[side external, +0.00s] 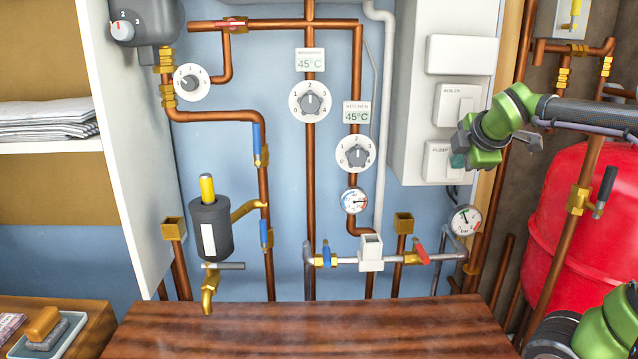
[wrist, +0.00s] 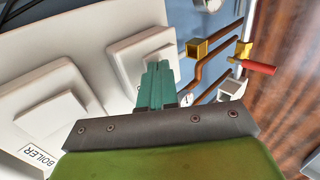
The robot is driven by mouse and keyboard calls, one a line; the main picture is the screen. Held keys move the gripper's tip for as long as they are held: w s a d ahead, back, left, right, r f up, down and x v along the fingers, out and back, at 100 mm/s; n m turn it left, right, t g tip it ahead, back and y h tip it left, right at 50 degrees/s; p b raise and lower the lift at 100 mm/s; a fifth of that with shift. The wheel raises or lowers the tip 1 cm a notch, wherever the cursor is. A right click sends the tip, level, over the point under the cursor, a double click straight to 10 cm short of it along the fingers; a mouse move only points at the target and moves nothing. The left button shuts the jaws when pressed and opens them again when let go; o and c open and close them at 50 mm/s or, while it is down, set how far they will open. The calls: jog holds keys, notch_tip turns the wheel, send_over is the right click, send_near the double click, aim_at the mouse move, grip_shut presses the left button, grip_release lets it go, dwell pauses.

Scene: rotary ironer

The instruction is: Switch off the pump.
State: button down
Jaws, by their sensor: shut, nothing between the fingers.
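The pump switch (side external: 437,160) is a white square plate with a raised rocker, low on the pale cabinet, under a partly hidden label reading "PUMP". It also shows in the wrist view (wrist: 126,56). My gripper (side external: 458,161) is at the right part of this switch. In the wrist view its two teal fingers (wrist: 157,66) are shut together and empty, with the tips over the rocker. The fingers hide part of the rocker. I cannot tell whether the tips touch it or which way it is tipped.
The boiler switch (side external: 459,104) sits just above, and also shows in the wrist view (wrist: 48,106). A pressure gauge (side external: 465,220) and a red-handled valve (side external: 422,254) are below. A red tank (side external: 570,225) stands at right. The wooden top (side external: 310,330) is clear.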

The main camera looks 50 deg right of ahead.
jog(key=shift+r, duration=0.75)
jog(key=v, duration=1.3)
jog(key=shift+r, duration=0.2)
